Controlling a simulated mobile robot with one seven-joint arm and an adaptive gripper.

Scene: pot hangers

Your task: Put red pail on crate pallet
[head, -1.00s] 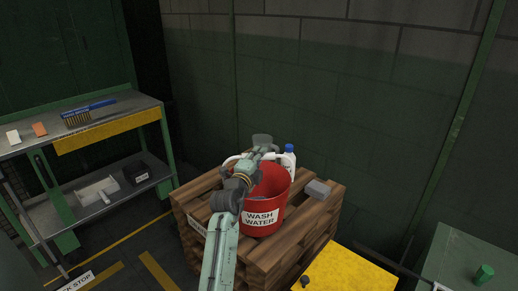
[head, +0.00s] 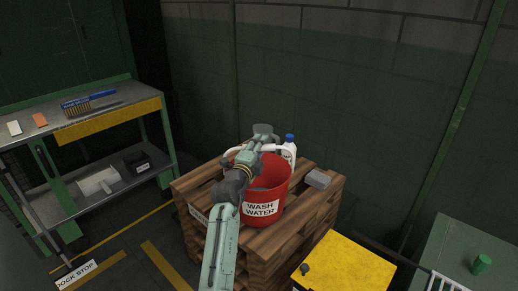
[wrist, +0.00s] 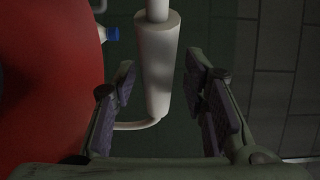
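The red pail (head: 272,190), labelled "WASH WATER", stands upright on top of the wooden crate pallet (head: 190,188). It also fills the left of the wrist view (wrist: 45,90). Its white handle arcs over the rim, and the white handle grip (wrist: 158,65) shows upright in the middle of the wrist view. My gripper (wrist: 161,85) is open, with one finger on each side of the handle grip and visible gaps to both. In the head view, my arm covers part of the pail's left side and rim, and my fingers cannot be made out.
A white bottle with a blue cap (head: 289,150) stands behind the pail. A grey block (head: 318,179) lies on the pallet to its right. A yellow-topped stand (head: 345,265) is at front right, a green table (head: 480,240) beyond it. A shelf bench (head: 110,112) stands left.

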